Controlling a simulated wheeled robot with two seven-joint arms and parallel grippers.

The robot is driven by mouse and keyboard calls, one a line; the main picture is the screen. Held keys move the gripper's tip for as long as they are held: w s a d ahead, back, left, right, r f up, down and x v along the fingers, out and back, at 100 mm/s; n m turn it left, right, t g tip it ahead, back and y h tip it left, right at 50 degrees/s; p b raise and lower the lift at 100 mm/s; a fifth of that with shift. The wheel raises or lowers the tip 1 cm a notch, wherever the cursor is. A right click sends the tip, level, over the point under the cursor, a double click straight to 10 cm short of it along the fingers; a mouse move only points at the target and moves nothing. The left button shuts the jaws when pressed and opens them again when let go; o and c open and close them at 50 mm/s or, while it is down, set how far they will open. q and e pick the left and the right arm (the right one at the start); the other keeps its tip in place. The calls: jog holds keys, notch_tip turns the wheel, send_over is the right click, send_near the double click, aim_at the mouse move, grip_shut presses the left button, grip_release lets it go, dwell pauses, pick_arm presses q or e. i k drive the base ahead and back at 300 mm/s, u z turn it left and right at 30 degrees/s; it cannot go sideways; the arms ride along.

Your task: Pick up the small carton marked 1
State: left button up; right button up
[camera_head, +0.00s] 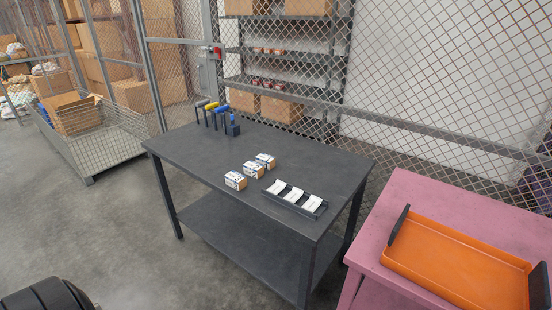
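Three small brown-and-white cartons stand in a slanting row on the dark table: a near one (235,181), a middle one (253,169) and a far one (266,161). The labels are too small to read, so I cannot tell which is marked 1. The cartons sit close together on the bare tabletop (205,165). Neither of my grippers is in view.
A black tray (318,213) with three white items lies right of the cartons. A pink table (398,205) with an orange tray (455,265) is at right.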

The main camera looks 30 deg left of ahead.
aim_at(268, 161)
jog(key=u, duration=1.2)
